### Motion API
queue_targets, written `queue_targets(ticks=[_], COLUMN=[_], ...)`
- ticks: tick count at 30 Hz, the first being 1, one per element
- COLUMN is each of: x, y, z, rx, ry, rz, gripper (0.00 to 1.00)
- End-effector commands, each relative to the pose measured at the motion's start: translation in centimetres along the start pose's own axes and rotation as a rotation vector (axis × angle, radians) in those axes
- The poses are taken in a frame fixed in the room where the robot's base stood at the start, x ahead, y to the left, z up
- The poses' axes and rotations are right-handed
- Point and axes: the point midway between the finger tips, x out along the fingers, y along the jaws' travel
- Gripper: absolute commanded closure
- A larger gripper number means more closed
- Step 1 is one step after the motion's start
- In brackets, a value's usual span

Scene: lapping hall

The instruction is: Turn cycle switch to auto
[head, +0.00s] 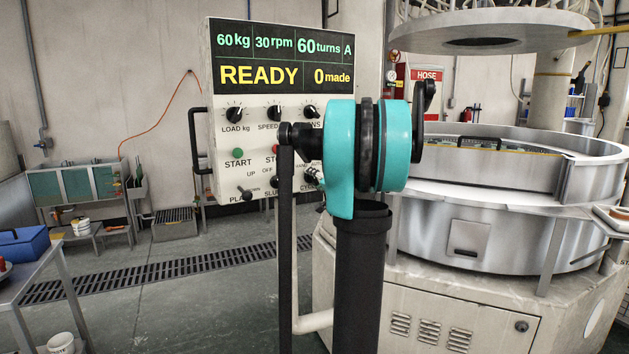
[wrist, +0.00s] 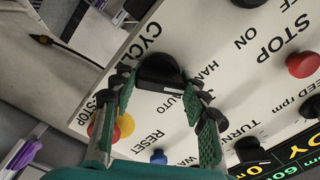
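The cycle switch (wrist: 158,70) is a black knob on the white control panel, with HAND and AUTO printed beside it in the wrist view. I cannot tell surely which word its pale mark points at. My gripper (wrist: 162,86) is open, one green-padded finger on each side of the knob, with the tips close to it. Whether either tip touches is unclear. The display (head: 283,58) reads READY, 0 made.
The red STOP button (wrist: 303,64), a black turns knob (wrist: 249,149), a blue reset button (wrist: 158,156) and red and yellow controls (wrist: 122,124) sit near my fingers. The large lapping machine (head: 490,205) stands at the right. Open floor lies left of the panel.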

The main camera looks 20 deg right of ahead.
Motion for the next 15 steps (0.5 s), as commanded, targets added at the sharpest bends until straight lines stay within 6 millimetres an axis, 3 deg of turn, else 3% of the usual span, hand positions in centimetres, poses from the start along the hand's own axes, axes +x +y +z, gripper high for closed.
queue_targets(ticks=[1, 4, 15], x=[-0.01, -0.01, -0.03], y=[0.01, 0.01, 0.03], z=[0.0, 0.0, 0.0], rx=[0.0, 0.0, 0.063], ry=[0.0, 0.0, 0.0], rz=[0.0, 0.0, 0.0], gripper=[0.72, 0.84, 0.85])
